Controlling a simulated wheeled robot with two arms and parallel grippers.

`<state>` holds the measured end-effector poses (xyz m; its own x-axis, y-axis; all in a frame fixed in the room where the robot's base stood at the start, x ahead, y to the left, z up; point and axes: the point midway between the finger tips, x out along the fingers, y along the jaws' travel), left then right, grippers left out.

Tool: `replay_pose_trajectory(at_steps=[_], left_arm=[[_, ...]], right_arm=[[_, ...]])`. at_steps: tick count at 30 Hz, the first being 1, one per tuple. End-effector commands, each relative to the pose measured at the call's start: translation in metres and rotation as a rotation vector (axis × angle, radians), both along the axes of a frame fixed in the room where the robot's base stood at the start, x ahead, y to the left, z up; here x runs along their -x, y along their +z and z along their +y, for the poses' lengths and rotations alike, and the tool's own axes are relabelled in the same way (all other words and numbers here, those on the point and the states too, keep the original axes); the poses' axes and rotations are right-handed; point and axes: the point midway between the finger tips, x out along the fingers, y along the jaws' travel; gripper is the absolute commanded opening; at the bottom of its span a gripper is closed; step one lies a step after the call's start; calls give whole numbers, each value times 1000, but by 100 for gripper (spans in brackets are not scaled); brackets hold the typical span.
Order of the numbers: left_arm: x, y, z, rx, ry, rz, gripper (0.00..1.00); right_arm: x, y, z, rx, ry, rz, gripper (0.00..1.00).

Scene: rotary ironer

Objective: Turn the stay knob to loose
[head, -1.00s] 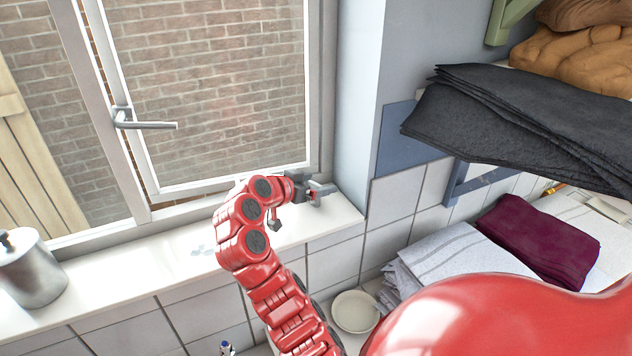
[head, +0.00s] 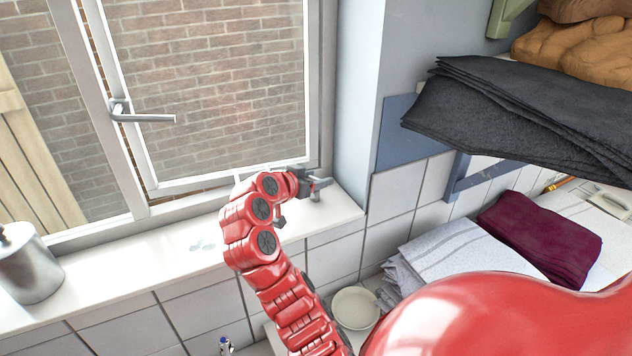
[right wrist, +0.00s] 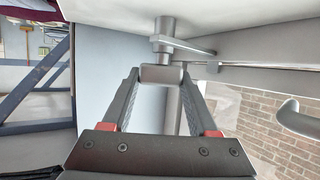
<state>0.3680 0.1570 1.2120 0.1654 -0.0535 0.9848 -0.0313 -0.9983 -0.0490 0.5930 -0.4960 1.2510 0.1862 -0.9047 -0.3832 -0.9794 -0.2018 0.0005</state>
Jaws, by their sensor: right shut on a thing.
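The stay knob (right wrist: 162,75) is a small grey block below a grey metal post in the right wrist view. A flat stay arm (right wrist: 190,47) runs from that post to the right along the window frame. My right gripper (right wrist: 160,80) is shut on the knob, one dark finger on each side. In the head view my right gripper (head: 318,185) is at the right end of the window sill, by the frame's lower corner. There the gripper largely hides the knob, so its turn angle is unclear. My left gripper is not in view.
The window handle (head: 145,117) projects on the left of the pane. A metal canister (head: 28,265) stands on the sill (head: 110,275) at left. Dark folded cloths (head: 510,115), a maroon cloth (head: 540,235) and white towels (head: 450,258) lie at right. A pale bowl (head: 355,308) sits below.

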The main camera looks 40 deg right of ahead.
Motion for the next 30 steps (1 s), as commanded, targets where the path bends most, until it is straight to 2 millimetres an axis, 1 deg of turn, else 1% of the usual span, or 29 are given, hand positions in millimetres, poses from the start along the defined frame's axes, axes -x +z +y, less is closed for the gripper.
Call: replay_pose_trajectory(at_steps=[1, 5, 12, 21, 30], left_arm=[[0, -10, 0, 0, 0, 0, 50], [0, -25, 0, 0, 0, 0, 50], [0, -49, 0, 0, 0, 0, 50], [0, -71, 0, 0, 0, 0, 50], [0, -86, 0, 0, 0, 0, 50]], right_arm=[[1, -4, -1, 4, 27, -7, 4], [2, -5, -2, 3, 124, -7, 4], [3, -4, -2, 1, 346, -7, 4], [2, -3, -2, -1, 611, -6, 4], [1, -1, -1, 3, 797, -4, 4]])
